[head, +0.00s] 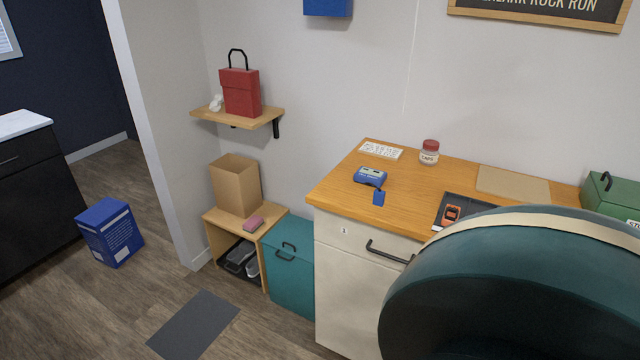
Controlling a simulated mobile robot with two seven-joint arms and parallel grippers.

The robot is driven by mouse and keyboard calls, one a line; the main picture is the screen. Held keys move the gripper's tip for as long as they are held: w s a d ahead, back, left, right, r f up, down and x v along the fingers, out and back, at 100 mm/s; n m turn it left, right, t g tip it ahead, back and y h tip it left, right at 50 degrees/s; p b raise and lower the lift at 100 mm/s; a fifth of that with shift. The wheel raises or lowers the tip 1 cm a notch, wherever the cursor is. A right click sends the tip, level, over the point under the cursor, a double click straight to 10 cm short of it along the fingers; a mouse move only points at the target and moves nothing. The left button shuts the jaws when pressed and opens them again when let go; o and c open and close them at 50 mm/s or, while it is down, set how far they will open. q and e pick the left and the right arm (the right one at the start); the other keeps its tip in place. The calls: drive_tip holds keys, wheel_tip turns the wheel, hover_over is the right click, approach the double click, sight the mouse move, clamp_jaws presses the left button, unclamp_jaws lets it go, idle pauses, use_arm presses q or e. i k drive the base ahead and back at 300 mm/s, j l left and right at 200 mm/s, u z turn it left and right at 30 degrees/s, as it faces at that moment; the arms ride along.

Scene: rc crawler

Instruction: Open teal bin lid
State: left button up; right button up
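The teal bin (292,282) stands on the floor in the head view, between the low wooden bench and the white desk cabinet. Its teal lid (298,228) looks shut, lying flat on top. A dark handle (290,246) shows at the lid's front edge, and a second dark handle (285,257) sits just below it. The bin's right side is partly hidden by the cabinet. Neither of my grippers is in view.
A large teal rounded thing with a beige rim (520,285), perhaps a chair back, fills the lower right. The desk (330,190) is right of the bin, the bench (218,218) left. A grey mat (195,324) lies on open floor in front.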

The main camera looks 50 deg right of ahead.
sight(293, 236)
drive_tip(key=z, duration=1.3)
drive_tip(key=i+j, duration=0.2)
drive_tip(key=j, duration=0.2)
drive_tip(key=i+j, duration=0.45)
drive_tip(key=j, duration=0.3)
drive_tip(key=i+j+z, duration=0.1)
drive_tip(key=z, duration=0.35)
drive_tip(key=i+j+z, duration=0.1)
drive_tip(key=z, duration=0.4)
drive_tip(key=j+z, duration=0.1)
drive_tip(key=z, duration=0.35)
drive_tip(key=i+j+z, duration=0.35)
drive_tip(key=i+j, duration=0.4)
